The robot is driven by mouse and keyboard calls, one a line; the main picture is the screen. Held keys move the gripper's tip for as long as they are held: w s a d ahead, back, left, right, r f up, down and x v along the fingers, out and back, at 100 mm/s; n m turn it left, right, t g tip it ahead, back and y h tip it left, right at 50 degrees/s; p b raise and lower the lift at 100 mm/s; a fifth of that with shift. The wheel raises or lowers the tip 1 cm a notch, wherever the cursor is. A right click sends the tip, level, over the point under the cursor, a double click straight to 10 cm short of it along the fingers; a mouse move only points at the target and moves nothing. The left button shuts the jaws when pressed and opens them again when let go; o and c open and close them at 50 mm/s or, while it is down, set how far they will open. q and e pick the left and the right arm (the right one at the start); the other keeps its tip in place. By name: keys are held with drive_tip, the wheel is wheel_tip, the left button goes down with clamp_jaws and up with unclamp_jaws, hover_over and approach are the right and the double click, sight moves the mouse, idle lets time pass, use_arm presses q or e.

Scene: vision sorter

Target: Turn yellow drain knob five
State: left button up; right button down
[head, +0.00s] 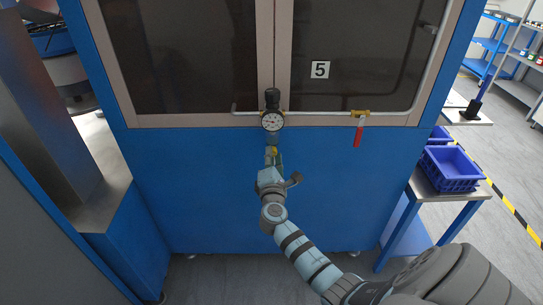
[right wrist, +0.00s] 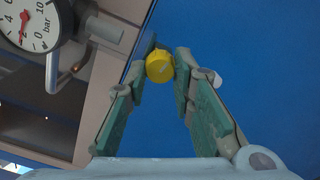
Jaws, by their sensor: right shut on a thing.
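The yellow drain knob (right wrist: 160,67) shows in the right wrist view between the fingertips of my right gripper (right wrist: 163,62). A pale mark crosses its face. In the head view only a small yellow bit of it shows, below the pressure gauge (head: 272,121), mostly hidden by my right gripper (head: 272,157). The gripper is shut on the knob, with a finger on each side. The gauge dial also shows at upper left in the right wrist view (right wrist: 27,22). A label with the number 5 (head: 320,69) is on the dark window above. My left gripper is not in view.
A blue machine panel (head: 210,190) stands behind the knob. A pipe (head: 315,113) runs along the window's lower edge to a valve with a red handle (head: 358,136). Blue crates (head: 450,185) stand on a side table at right. Floor is open beyond it.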

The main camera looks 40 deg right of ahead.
drive_tip(key=shift+f+n, duration=0.1)
drive_tip(key=shift+n, duration=0.2)
drive_tip(key=c, duration=1.4)
unclamp_jaws()
drive_tip(key=shift+o, duration=0.2)
drive_tip(key=v, duration=1.2)
